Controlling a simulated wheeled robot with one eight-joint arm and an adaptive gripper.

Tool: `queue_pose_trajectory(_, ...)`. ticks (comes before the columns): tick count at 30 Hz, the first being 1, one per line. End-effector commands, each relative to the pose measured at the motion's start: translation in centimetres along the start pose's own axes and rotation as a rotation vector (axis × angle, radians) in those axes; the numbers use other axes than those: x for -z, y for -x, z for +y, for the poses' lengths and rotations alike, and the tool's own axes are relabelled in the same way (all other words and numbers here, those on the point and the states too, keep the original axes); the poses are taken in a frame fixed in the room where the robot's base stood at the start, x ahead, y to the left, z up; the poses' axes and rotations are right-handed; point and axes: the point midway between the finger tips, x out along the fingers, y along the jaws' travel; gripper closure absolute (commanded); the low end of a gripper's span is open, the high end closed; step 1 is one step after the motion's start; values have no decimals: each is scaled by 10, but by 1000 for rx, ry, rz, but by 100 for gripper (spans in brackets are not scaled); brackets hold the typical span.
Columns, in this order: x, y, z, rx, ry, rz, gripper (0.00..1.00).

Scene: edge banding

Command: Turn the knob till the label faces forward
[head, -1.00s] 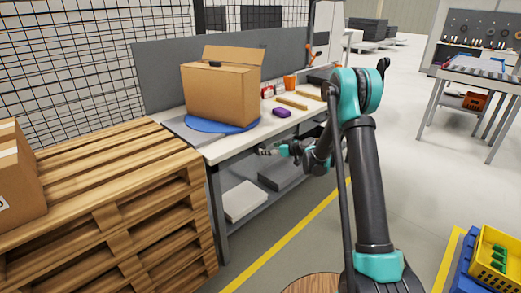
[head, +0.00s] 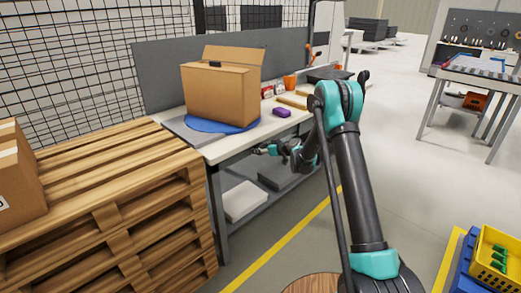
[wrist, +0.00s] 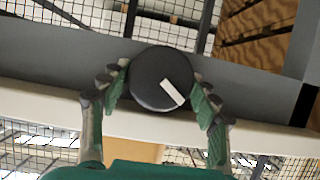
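The knob (wrist: 155,78) is a dark round disc in the wrist view, in front of a grey surface. Its label, a short white bar (wrist: 173,93), sits at the lower right of its face and lies slanted. My gripper (wrist: 162,88) has one finger on each side of the knob. A narrow gap shows at the left; the right finger is very close to the rim, and contact is unclear. The fingers look open around the knob. In the head view my gripper (head: 262,150) is at the workbench's front edge; I cannot make out the knob there.
The workbench (head: 226,149) carries an open cardboard box (head: 222,95) on a blue disc (head: 205,125) and a purple item (head: 282,112). A wooden pallet stack (head: 110,215) stands at the left. A yellow crate (head: 497,258) is at the lower right.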

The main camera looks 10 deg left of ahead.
Motion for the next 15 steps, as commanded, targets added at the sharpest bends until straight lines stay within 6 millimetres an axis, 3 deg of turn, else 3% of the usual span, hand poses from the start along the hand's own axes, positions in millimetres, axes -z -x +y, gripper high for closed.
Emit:
queue_pose_trajectory(1,0,0,0,0,0,0,49)
queue_pose_trajectory(6,0,0,0,0,0,0,70)
queue_pose_trajectory(11,0,0,2,15,-39,0,71)
queue_pose_trajectory(15,-1,0,3,70,-172,0,71)
